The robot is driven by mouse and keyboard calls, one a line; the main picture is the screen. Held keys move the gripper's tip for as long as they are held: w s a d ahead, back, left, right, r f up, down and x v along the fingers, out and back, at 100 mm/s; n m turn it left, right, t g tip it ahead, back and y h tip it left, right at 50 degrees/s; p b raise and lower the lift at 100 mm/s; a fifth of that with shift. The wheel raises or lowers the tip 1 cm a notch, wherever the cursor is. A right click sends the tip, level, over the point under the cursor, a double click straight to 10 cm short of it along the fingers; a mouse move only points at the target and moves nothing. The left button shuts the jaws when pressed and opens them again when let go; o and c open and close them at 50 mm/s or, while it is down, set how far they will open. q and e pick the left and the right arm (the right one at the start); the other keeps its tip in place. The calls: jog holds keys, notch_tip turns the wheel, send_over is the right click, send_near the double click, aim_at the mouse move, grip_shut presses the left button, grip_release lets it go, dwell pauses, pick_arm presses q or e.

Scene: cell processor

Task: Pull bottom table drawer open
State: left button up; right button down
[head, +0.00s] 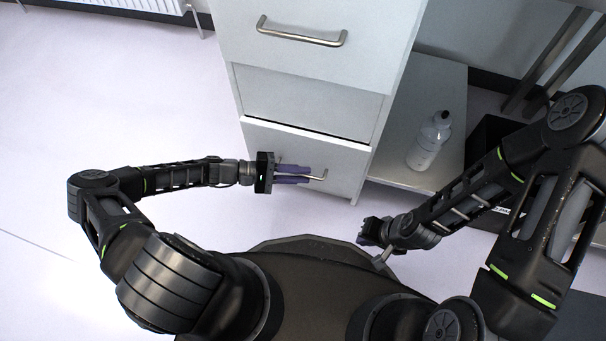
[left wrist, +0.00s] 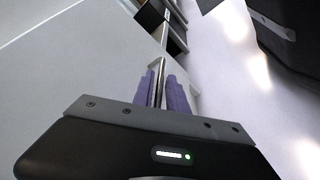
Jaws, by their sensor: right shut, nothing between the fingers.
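The bottom drawer (head: 330,160) is the lowest front of the white cabinet, with a metal bar handle (head: 322,177). A thin edge shows along its top, but I cannot tell how far it stands out. My left gripper (head: 306,174) reaches in from the left with its purple fingers on either side of the handle. In the left wrist view the handle bar (left wrist: 158,83) runs between the two fingers, which look closed on it and hide part of it. My right gripper (head: 366,232) is shut and empty, low and right of the drawer, away from the handle.
The top drawer (head: 270,55) has its own bar handle (head: 300,37). A plain panel (head: 310,103) lies between the top and bottom fronts. A clear bottle (head: 429,142) stands on the low shelf (head: 400,178) to the right. The floor (head: 150,110) at left is clear.

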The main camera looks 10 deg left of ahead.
pick_arm(q)
jog(key=shift+w+d, duration=0.15)
jog(key=shift+d, duration=0.25)
jog(key=shift+c, duration=0.4)
grip_shut()
jog(key=shift+f, duration=0.1)
dwell(0.7)
